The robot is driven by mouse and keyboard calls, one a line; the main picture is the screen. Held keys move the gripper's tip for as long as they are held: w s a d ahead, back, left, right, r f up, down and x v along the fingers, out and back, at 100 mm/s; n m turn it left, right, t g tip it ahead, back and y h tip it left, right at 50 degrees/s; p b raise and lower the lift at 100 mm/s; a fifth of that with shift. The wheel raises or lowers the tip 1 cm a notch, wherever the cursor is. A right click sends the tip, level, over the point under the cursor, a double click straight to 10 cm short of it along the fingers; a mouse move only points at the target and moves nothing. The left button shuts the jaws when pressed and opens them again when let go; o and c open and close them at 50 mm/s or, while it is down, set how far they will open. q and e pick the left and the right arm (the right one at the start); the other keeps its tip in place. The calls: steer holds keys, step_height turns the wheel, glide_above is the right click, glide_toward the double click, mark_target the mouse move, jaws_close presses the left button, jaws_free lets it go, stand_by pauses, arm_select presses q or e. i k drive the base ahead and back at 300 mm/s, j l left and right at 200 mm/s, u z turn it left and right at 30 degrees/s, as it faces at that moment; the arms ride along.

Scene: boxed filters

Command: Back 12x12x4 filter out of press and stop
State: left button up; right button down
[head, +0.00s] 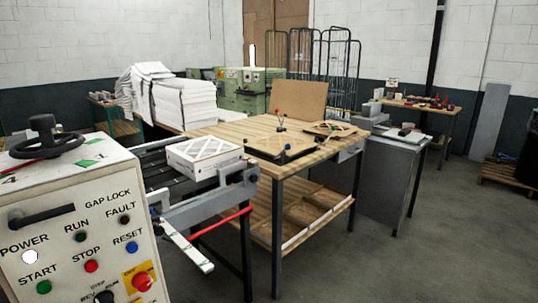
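A white boxed filter (205,157) with a crossed top face lies on the dark bed of the press (150,160), close to the wooden table. The press's control panel (80,235) stands at the lower left, with a lit white POWER lamp (30,257), a green START button (43,287), a red STOP button (91,266) and a larger red button on a yellow plate (141,281). A black handwheel (47,137) sits on top. Neither of my grippers is in view.
A red bar (222,223) sticks out below the press's end. A grey cabinet (385,175) stands to the right. Floor at the lower right is clear.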

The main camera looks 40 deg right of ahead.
mark_target(200, 159)
steer(key=z, duration=0.85)
steer(key=i+l+u, duration=0.4)
steer(key=i+l, duration=0.25)
steer(key=i, duration=0.1)
